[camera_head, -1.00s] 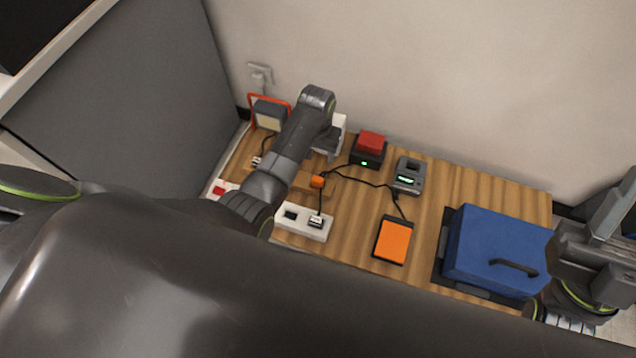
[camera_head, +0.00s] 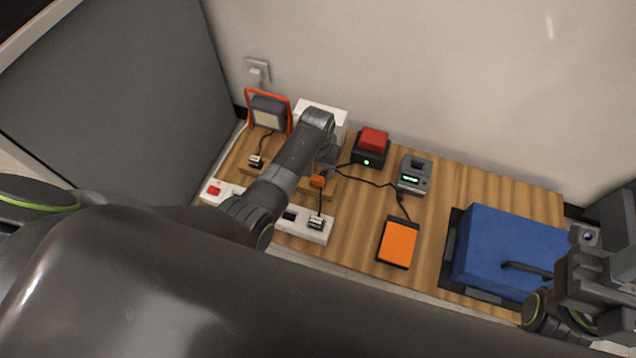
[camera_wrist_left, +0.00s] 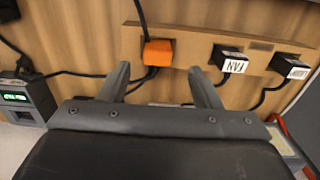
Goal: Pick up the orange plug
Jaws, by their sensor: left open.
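The orange plug (camera_wrist_left: 158,52) sits on a wooden strip in the left wrist view, with a black cable at it. It also shows in the head view (camera_head: 317,181), beside my left wrist. My left gripper (camera_wrist_left: 162,72) is open in the left wrist view, its two fingers apart on either side of the plug's line. The plug lies just past the fingertips, roughly centred, and is not gripped. In the head view my left arm hides part of the strip. My right gripper (camera_head: 590,262) is at the right edge of the head view; its jaws are unclear.
A black plug marked FAN (camera_wrist_left: 231,60) and another labelled black plug (camera_wrist_left: 290,67) sit right of the orange one. A white power strip (camera_head: 290,220), red-topped box (camera_head: 372,141), orange pad (camera_head: 398,242) and blue case (camera_head: 508,250) stand on the wooden table. Loose black cables cross it.

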